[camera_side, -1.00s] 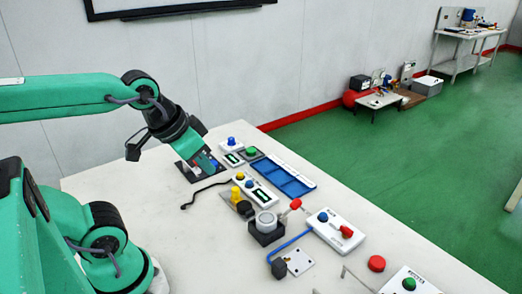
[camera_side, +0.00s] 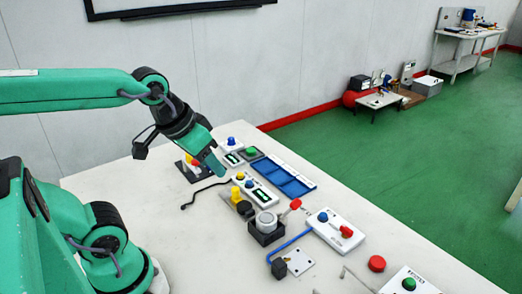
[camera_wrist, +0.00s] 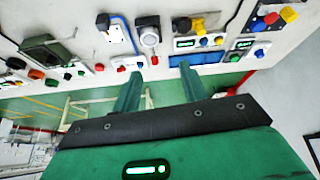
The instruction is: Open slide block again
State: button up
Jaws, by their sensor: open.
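A dark plate (camera_side: 187,177) lies near the back left of the table in the side view, with a yellow part (camera_side: 188,157) and a red part (camera_side: 195,162) on it. I take it to be the slide block; its slide position is too small to tell. In the wrist view a similar fixture with red (camera_wrist: 271,18) and yellow (camera_wrist: 289,14) parts sits at the top right. My gripper (camera_side: 219,171) is just right of the plate and above the table, partly covering that area. In the wrist view my gripper (camera_wrist: 161,70) has its fingers apart, with nothing between them.
A blue tray (camera_side: 270,172) and a green-button box (camera_side: 251,153) stand right of my gripper. A white box with a yellow knob (camera_side: 240,175), a round-topped dark unit (camera_side: 266,222) and a red-lever box (camera_side: 337,232) stand nearer.

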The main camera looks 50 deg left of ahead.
jog(key=w+a+f+n+g, duration=0.3)
jog(key=w+a+f+n, duration=0.2)
jog(key=w+n, duration=0.35)
jog(key=n+g, duration=0.2)
jog(key=n, duration=0.6)
send_over(235, 188)
jog(key=shift+m, duration=0.25)
jog(key=f, duration=0.5)
jog(key=d+f, duration=0.1)
jog(key=f, duration=0.2)
jog(key=shift+s, duration=0.15)
jog(key=shift+a+f+n, duration=0.4)
jog(key=shift+a+f, duration=0.05)
jog(key=shift+f, duration=0.1)
jog(key=shift+f, duration=3.9)
grip_shut()
